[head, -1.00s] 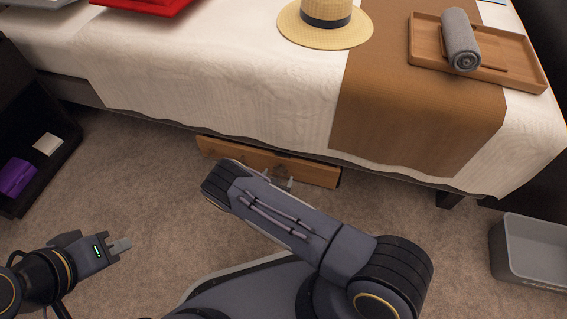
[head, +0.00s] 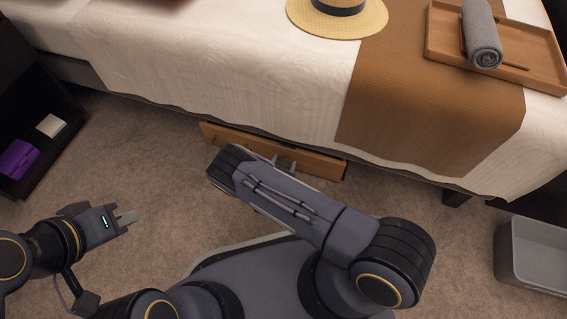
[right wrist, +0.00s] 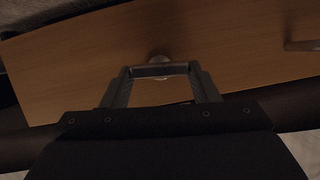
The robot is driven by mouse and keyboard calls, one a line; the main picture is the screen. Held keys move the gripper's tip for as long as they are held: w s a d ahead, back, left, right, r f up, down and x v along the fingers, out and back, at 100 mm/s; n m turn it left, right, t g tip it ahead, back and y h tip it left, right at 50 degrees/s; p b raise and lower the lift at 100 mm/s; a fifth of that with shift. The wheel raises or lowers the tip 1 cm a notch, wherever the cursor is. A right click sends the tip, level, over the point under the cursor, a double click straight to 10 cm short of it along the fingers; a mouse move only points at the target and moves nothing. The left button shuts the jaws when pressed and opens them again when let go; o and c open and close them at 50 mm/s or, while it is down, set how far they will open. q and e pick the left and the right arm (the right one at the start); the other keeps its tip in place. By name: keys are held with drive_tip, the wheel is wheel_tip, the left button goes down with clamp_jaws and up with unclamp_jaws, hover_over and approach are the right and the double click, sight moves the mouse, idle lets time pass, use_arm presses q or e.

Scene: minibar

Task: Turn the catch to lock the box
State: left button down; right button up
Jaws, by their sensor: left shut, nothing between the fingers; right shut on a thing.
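The wooden box (head: 322,166) lies on the floor under the bed's edge, its long front partly behind my right arm. In the right wrist view its wood face (right wrist: 80,60) fills the upper part. A metal catch (right wrist: 160,71) with a round mount sits on that face, between the fingers of my right gripper (right wrist: 162,82). The gripper is shut on this catch. In the head view my right gripper (head: 284,163) is small and partly hidden at the box front. My left gripper (head: 127,217) is shut and empty above the carpet, well left of the box.
A second handle-like piece (right wrist: 302,45) stands out from the wood at right. The bed (head: 230,75) overhangs the box. A grey bin (head: 535,255) stands at right, and a dark shelf with a purple box (head: 18,159) at left. Carpet between is clear.

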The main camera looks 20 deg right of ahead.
drive_tip(key=shift+n, duration=0.6)
drive_tip(key=o, duration=1)
use_arm(q)
drive_tip(key=shift+s+a, duration=0.1)
use_arm(e)
drive_tip(key=shift+a, duration=0.1)
